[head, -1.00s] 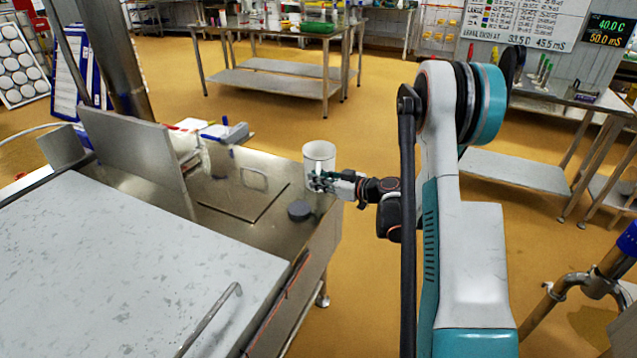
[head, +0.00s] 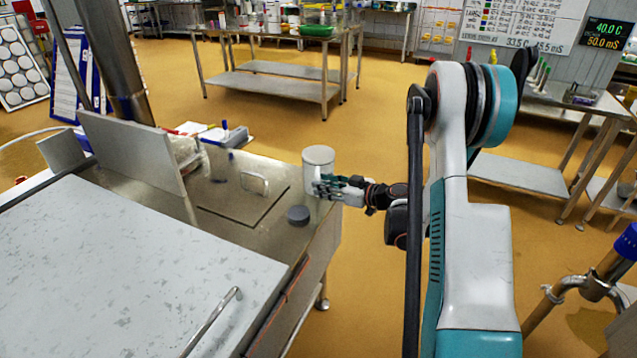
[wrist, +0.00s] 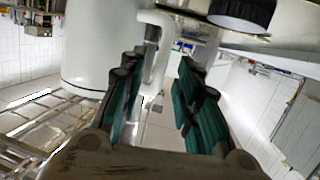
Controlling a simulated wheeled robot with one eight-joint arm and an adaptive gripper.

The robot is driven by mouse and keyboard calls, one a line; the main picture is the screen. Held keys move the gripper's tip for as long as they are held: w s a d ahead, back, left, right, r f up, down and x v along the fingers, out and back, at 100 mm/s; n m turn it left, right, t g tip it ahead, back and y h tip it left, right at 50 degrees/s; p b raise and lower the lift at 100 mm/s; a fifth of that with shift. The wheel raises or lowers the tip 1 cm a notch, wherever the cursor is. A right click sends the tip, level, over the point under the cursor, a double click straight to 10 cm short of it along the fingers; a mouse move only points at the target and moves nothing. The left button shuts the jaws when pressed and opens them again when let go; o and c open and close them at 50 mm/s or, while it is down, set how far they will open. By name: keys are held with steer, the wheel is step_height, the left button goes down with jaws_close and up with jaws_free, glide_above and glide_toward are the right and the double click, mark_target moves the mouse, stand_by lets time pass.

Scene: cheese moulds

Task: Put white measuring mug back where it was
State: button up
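The white measuring mug (head: 318,158) stands upright on the metal bench top, near its right edge. My gripper (head: 328,187) is at the mug's right side, at handle height. In the wrist view the mug (wrist: 92,45) fills the upper left, and its white handle (wrist: 158,60) shows between and beyond my two green-padded fingers. My gripper (wrist: 155,88) is open, with a clear gap between the fingers and no visible grip on the handle. The lower part of the mug is partly hidden by the fingers in the head view.
A dark round puck (head: 298,215) lies just in front of the mug; it also shows in the wrist view (wrist: 242,12). A hatch with a wire handle (head: 254,183) is set in the bench to the left. A large pale lid (head: 120,270) covers the near left.

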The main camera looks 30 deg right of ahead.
steer(key=p+v, duration=0.2)
steer(key=v, duration=0.7)
